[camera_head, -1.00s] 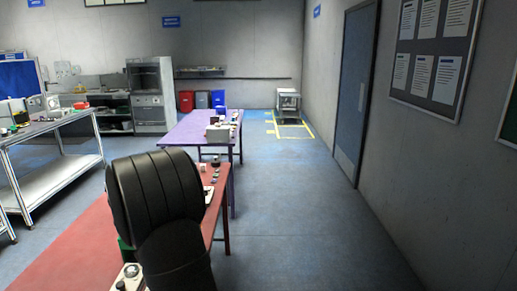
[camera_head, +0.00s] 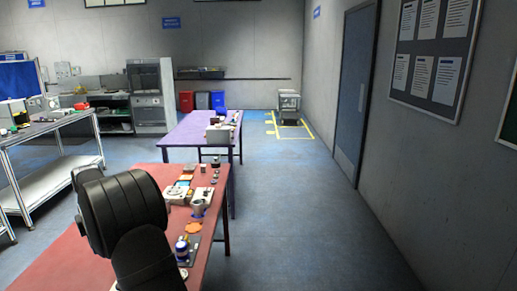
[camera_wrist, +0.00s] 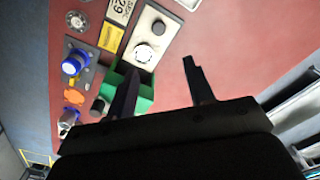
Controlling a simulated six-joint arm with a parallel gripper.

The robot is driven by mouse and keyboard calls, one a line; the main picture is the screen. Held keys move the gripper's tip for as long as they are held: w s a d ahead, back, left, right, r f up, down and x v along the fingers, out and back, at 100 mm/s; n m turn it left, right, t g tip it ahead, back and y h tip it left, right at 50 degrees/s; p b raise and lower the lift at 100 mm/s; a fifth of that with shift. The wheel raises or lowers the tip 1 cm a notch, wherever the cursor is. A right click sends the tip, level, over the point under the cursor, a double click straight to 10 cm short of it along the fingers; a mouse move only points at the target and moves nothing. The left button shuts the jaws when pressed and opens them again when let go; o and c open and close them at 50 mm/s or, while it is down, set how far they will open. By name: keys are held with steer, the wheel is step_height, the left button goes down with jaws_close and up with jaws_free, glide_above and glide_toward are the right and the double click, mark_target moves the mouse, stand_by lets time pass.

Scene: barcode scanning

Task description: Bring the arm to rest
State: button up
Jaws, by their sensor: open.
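My gripper (camera_wrist: 160,66) is open and empty in the wrist view, its two dark fingers apart above the red table (camera_wrist: 240,50). The left finger overlaps a green box (camera_wrist: 145,98) in the picture; I cannot tell how high it is above it. In the head view my black arm stands at the lower left over the red table (camera_head: 70,255); the fingers cannot be made out there.
The purple table (camera_head: 185,135) is beyond. Floor (camera_head: 285,220) to the right is clear.

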step_height(320, 180, down, 16)
steer(key=shift+d, duration=0.15)
steer(key=w, duration=0.6)
steer(key=shift+w+f, duration=0.25)
steer(key=shift+w, duration=0.1)
step_height(320, 180, up, 5)
steer(key=shift+w+r, duration=0.1)
steer(key=shift+w, duration=0.05)
steer(key=shift+r, duration=0.55)
